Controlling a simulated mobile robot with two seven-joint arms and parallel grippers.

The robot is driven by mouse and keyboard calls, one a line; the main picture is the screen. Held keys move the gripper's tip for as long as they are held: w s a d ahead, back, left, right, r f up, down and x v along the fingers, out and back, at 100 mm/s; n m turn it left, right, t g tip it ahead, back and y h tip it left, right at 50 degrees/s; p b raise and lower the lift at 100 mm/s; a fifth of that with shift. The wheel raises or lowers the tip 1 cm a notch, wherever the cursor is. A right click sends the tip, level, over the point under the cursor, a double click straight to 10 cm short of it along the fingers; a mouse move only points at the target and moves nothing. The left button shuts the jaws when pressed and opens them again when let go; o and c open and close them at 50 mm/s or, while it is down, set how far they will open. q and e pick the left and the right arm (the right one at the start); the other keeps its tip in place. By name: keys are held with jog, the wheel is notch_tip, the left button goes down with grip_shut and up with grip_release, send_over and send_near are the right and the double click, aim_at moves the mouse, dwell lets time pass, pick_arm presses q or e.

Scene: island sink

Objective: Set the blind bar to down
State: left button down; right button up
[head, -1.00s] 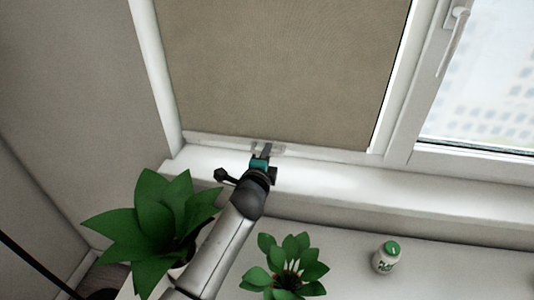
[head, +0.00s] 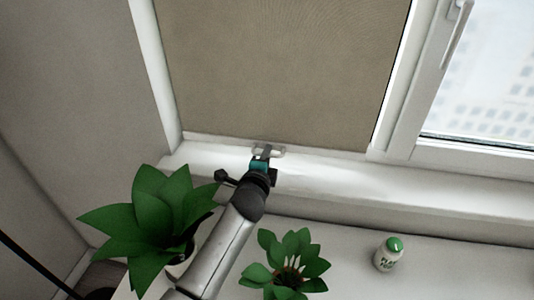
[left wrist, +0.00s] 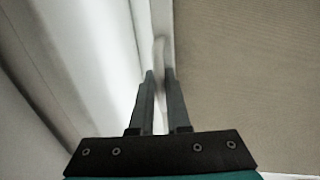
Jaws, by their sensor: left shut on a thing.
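The tan blind (head: 285,70) is drawn down over the left window pane, and its lower edge lies close to the window sill. A small pale handle (head: 277,150) sits at the blind's bottom bar. My left gripper (head: 264,153) is at this handle, with its fingers shut on it. In the left wrist view, the two fingers (left wrist: 160,78) close around a pale strip, and the tan blind fills the right side. The right gripper is not seen.
A large leafy plant (head: 150,215) stands left of my left arm and a smaller plant (head: 288,262) right of it. A white bottle with a green cap (head: 388,254) stands further right. The window handle (head: 455,30) is at upper right. The sill (head: 350,185) is clear on the right.

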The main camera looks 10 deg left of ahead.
pick_arm(q)
notch_tip(320, 180, down, 3)
jog(key=shift+s+r+b, duration=0.1)
jog(key=shift+b, duration=0.65)
jog(key=c, duration=0.9)
grip_release()
